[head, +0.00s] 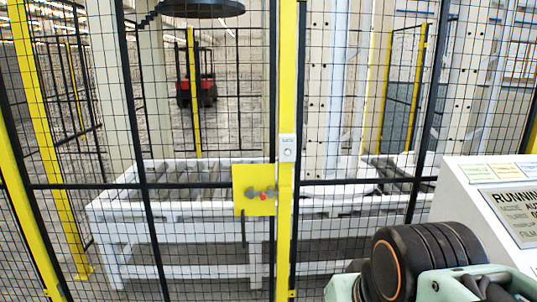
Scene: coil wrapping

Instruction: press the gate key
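A small white box (287,148) with a short label and a round button is mounted on the yellow gate post (286,240); the label is too small to read with certainty, but it is the likeliest gate key. Just left of it and lower, a yellow plate (242,205) carries grey knobs and a red part. Black and pale green parts of my own arm show at the lower right, in front of the fence. My gripper's fingers are not in view, and nothing of mine touches the white box.
Black mesh fencing (210,125) with yellow posts spans the view. Behind it stand a white roller conveyor (130,206) and a red forklift (196,85). A pale control console (470,205) with a sign reading "RUNNING" stands at the right, beside my arm.

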